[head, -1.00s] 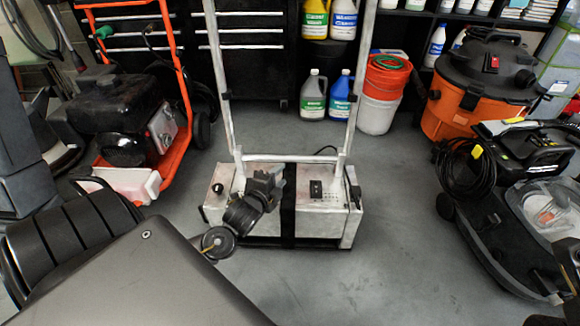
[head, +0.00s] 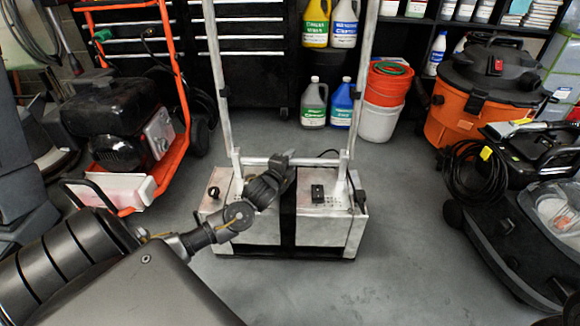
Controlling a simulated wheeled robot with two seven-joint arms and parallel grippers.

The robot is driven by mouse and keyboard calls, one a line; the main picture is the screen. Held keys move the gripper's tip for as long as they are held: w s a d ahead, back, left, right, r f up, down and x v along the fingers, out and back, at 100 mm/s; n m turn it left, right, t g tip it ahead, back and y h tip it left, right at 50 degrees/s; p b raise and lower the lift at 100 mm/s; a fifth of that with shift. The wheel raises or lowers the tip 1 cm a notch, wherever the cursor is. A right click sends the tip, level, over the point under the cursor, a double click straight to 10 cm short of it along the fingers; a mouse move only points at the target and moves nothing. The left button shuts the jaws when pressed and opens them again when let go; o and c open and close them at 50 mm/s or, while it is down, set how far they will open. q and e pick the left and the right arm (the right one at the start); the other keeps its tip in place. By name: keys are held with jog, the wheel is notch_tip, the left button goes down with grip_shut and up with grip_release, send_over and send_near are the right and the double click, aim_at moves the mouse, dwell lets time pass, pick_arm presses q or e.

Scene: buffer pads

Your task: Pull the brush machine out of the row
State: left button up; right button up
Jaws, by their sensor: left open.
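The brush machine (head: 330,228) is a silver metal box with a black band down its middle, a dark switch panel on top and a tall pale tube handle (head: 222,100). It stands upright on the grey floor at the centre. My left gripper (head: 286,163) reaches in from the lower left, over the top of the box. Its open fingertips are at the handle's low crossbar (head: 318,159); I cannot tell whether they touch it or surround it. My left wrist hides part of the box's left side. My right gripper is not in view.
An orange-framed machine (head: 120,130) stands at left. An orange shop vacuum (head: 460,128) and a black floor machine (head: 500,225) stand at right. Behind are a black tool cabinet (head: 255,75), jugs (head: 313,105) and stacked buckets (head: 380,118).

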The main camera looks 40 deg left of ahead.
pick_arm(q)
jog(key=shift+w, duration=0.25)
grip_shut()
